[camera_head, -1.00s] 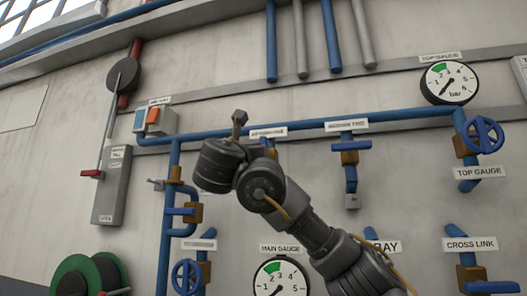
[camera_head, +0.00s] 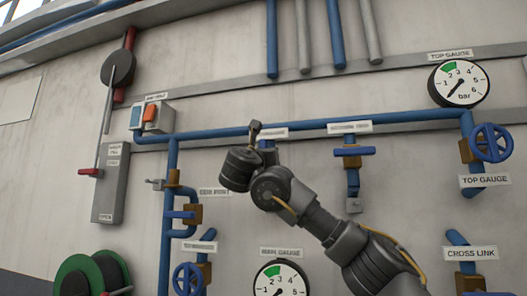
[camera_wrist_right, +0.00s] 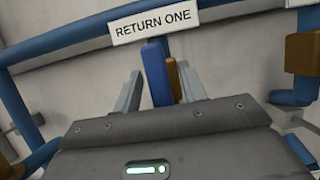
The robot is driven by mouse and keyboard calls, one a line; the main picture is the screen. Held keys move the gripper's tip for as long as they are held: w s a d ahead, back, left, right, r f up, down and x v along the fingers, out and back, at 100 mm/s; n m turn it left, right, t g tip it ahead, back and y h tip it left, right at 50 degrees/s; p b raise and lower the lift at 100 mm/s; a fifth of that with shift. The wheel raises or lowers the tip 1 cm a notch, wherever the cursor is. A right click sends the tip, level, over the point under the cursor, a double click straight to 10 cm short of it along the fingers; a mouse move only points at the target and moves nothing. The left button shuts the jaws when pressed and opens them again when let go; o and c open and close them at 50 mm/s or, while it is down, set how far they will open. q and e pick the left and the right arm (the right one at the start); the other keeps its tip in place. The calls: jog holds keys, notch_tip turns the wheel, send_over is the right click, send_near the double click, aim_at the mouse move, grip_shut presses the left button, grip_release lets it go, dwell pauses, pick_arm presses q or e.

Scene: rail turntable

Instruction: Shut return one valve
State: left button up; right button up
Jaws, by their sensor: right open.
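The label RETURN ONE (camera_wrist_right: 154,25) hangs on the blue pipe in the right wrist view. Below it is the valve's blue lever (camera_wrist_right: 156,74), which appears upright there, with the brown valve body (camera_wrist_right: 173,78) just behind and to its right. My right gripper (camera_wrist_right: 160,88) is open, with one finger on each side of the lever; contact cannot be told. In the head view my right gripper (camera_head: 254,130) is at the RETURN ONE label (camera_head: 273,133), and my wrist hides most of the valve. My left gripper is not in view.
A similar valve with a blue lever (camera_head: 354,151) sits to the right. A horizontal blue pipe (camera_head: 400,121) runs above both. The main gauge (camera_head: 279,280) is below, and the top gauge (camera_head: 459,83) and a handwheel (camera_head: 491,143) are at the right.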

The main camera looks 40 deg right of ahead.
grip_shut()
